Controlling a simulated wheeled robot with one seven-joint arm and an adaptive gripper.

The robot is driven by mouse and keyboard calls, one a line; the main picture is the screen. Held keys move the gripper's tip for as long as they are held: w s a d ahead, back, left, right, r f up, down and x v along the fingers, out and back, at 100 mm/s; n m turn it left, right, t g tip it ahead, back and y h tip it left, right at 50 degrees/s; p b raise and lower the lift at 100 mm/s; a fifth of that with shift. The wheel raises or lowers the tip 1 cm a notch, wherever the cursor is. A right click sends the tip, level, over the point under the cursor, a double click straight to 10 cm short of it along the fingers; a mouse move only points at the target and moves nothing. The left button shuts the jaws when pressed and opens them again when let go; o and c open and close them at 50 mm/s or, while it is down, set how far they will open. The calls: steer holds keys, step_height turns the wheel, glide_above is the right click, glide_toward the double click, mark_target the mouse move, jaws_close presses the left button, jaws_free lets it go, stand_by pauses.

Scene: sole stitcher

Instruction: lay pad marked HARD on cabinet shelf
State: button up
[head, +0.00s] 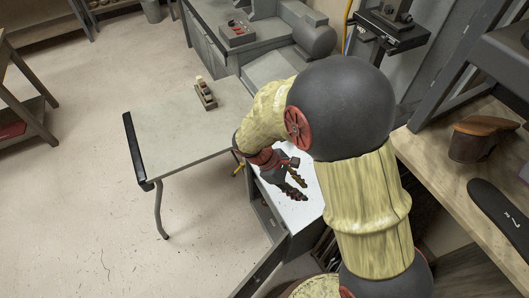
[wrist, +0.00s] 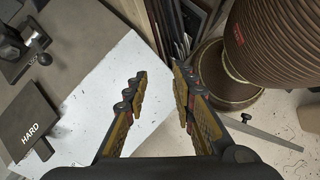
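The dark pad marked HARD (wrist: 28,122) lies at the left of the wrist view, its white lettering readable near its handle end. It rests beside or partly over a white speckled surface (wrist: 88,112). My gripper (wrist: 159,78) is open and empty, its fingers apart, to the right of the pad and not touching it. In the head view my gripper (head: 299,187) hangs over the white top (head: 306,213) of a grey cabinet (head: 266,216). The pad is not visible there, likely behind my arm. I cannot tell which surface is the cabinet shelf.
A ribbed brown cylinder (wrist: 275,45) stands near my right finger. Open floor lies left.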

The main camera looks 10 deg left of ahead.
steer(key=w+a+f+n+t+h, duration=0.1)
steer(key=w+a+f+n+t, duration=0.1)
steer(key=f+n, duration=0.3)
steer(key=w+a+f+n+t+h+b, duration=0.1)
steer(key=w+a+f+n+t+h, duration=0.1)
steer(key=w+f+n, duration=0.3)
steer(key=w+a+f+n+t+h, duration=0.1)
steer(key=w+a+f+n+t, duration=0.1)
steer(key=f+n, duration=0.4)
steer(key=shift+w+a+t+h+b, duration=0.2)
steer(key=shift+w+t+h+b, duration=0.1)
steer(key=shift+w, duration=0.55)
steer(key=w+a+n+t, duration=0.1)
steer(key=n, duration=0.1)
steer(key=w+a+n+t, duration=0.1)
steer(key=w+n, duration=0.1)
steer(key=w+a+f+n+t, duration=0.1)
steer(key=w, duration=0.1)
steer(key=shift+w+n, duration=0.1)
steer(key=shift+n, duration=0.3)
steer(key=w+a+r+n+t, duration=0.35)
steer(key=w+r+n, duration=0.25)
steer(key=n, duration=0.2)
steer(key=shift+w+a+b+x, duration=0.15)
steer(key=shift+b+x, duration=0.2)
steer(key=shift+x, duration=2)
steer(key=shift+w+a+b+x, duration=0.15)
steer(key=shift+b+x, duration=0.2)
steer(key=shift+x, duration=1.95)
